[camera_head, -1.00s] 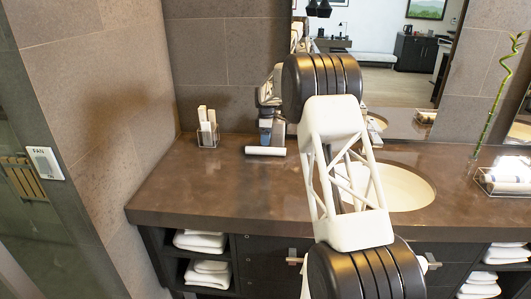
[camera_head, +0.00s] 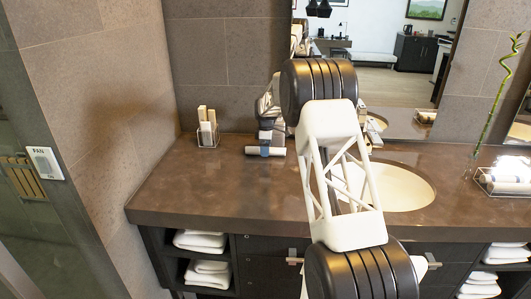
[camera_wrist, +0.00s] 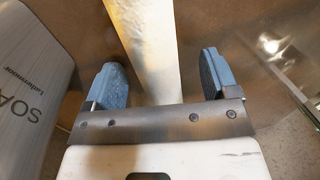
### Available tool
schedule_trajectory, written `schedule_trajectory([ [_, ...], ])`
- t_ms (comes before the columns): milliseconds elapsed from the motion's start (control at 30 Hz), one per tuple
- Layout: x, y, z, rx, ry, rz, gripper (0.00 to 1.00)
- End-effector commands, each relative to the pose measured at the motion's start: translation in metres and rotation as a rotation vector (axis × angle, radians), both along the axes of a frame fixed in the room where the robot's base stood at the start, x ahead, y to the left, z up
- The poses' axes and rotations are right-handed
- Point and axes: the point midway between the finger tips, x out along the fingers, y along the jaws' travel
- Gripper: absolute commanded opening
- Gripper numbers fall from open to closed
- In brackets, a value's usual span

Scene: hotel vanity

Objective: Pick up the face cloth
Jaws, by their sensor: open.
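The face cloth (camera_head: 278,152) is a white roll lying on the brown counter left of the sink. In the wrist view the pale cloth (camera_wrist: 148,45) runs as a strip between my two blue fingers. My gripper (camera_wrist: 161,78) is open, with one finger on each side of the cloth and a gap visible on both sides. In the head view my gripper (camera_head: 265,147) is down at the cloth, and a blue finger covers its middle. I cannot tell whether the fingertips touch the counter.
A clear holder with upright boxes (camera_head: 207,132) stands left of the cloth. The sink (camera_head: 405,188) is to the right. The counter's front left (camera_head: 200,190) is clear.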

Motion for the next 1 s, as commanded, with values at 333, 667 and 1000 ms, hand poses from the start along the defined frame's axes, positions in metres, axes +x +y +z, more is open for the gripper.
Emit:
schedule_trajectory([
  [333, 0.0001, -0.0001, 0.0001, 0.0, 0.0, 0.0, 0.7],
  [667, 0.0001, -0.0001, 0.0002, 0.0, 0.0, 0.0, 0.23],
  [1000, 0.0002, 0.0, 0.0035, 0.0, 0.0, 0.0, 0.23],
])
